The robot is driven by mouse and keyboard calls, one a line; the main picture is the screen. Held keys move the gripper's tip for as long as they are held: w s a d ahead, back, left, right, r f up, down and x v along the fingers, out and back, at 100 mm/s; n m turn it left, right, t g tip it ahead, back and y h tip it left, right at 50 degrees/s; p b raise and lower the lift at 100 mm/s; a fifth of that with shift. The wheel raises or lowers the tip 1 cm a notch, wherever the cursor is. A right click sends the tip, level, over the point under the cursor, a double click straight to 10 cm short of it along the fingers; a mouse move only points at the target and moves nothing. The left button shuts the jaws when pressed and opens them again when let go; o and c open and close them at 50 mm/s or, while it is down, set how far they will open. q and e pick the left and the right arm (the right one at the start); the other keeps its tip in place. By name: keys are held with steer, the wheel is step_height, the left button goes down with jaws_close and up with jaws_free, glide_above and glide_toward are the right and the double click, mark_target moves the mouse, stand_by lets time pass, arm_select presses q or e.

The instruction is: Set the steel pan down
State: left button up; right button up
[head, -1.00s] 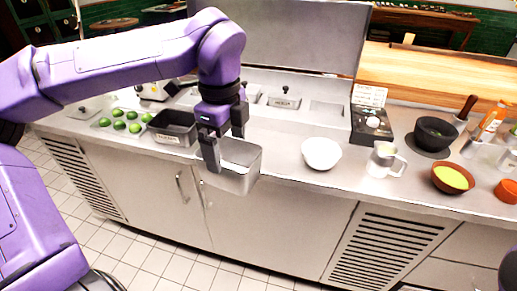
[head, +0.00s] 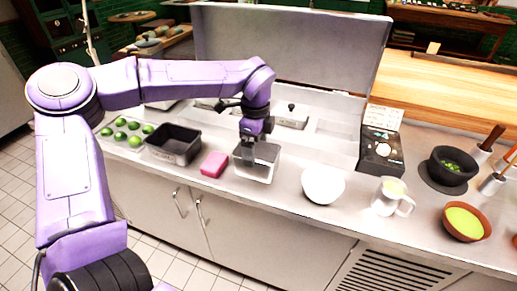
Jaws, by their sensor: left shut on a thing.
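The steel pan (head: 262,169) is a rectangular metal pan at the front part of the counter, between a pink block and a white bowl. My left gripper (head: 249,152) is at the pan's left back side, pointing down, shut on its wall. The pan looks level and at about counter height; I cannot tell whether its base touches the counter. My right gripper is not in view.
A pink block (head: 214,164) and a dark pan (head: 174,144) are to the left, with limes (head: 134,125) beyond. A raised steel lid (head: 290,50) stands behind.

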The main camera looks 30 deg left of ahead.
mark_target(258, 155)
arm_select(q)
steer(key=f, duration=0.2)
steer(key=w+f+p, duration=0.1)
steer(key=w+f, duration=0.1)
steer(key=f, duration=0.1)
steer(key=shift+w+a+f, duration=0.1)
steer(key=shift+a+f, duration=0.2)
steer(key=shift+a, duration=0.1)
steer(key=shift+a+f, duration=0.1)
steer(key=shift+f, duration=0.25)
steer(key=o, duration=1.1)
steer(key=shift+r, duration=0.2)
step_height(258, 155, up, 12)
steer(key=shift+r+b, duration=0.1)
steer(key=shift+b, duration=1)
